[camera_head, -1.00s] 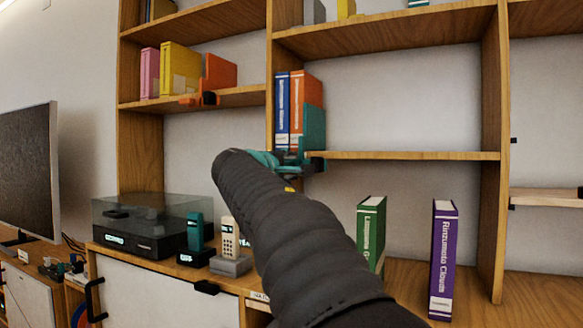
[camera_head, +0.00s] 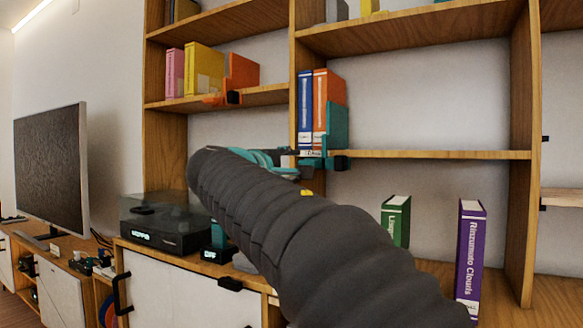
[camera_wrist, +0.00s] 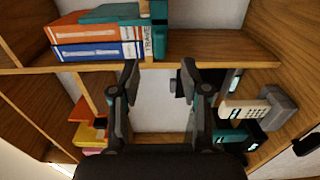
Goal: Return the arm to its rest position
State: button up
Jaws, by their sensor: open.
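My gripper (camera_wrist: 160,72) is open and empty in the wrist view, its two dark fingers apart with bare wall and shelf edge showing between them. In the head view my arm, in a dark ribbed sleeve, reaches up and left from the lower right. The gripper itself is mostly hidden behind the sleeve there. It is in front of the bookcase (camera_head: 430,155), below and left of the blue book (camera_head: 304,110) and orange book (camera_head: 328,100), which stand upright by a teal bookend (camera_head: 337,128).
A green book (camera_head: 396,220) and a purple book (camera_head: 470,255) stand on the lower surface at right. A dark turntable-like box (camera_head: 165,235) sits at left, near a television (camera_head: 50,165). A cream handset (camera_wrist: 243,112) shows in the wrist view. The middle shelf's right part is bare.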

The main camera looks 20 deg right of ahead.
jog(key=s+a+f+m+g+y, duration=0.1)
jog(key=a+f+y, duration=0.1)
jog(key=f, duration=0.6)
jog(key=s+a+f+g+y, duration=0.1)
jog(key=s+f+y, duration=0.15)
jog(key=f, duration=0.55)
jog(key=s+a+f+m+g+y, duration=0.1)
jog(key=a+f+y, duration=0.15)
jog(key=f, duration=0.45)
jog(key=s+a+f+m+g+y, duration=0.1)
jog(key=s+a+f+m+y, duration=0.1)
jog(key=s+f, duration=0.7)
jog(key=s+a+f+m+g+y, duration=0.1)
jog(key=s+a+f+m+y, duration=0.2)
jog(key=s+f, duration=0.6)
jog(key=s+y, duration=0.2)
jog(key=s, duration=0.4)
jog(key=shift+s+a+f+m, duration=0.15)
jog(key=shift+f+m, duration=0.1)
jog(key=shift+m, duration=0.15)
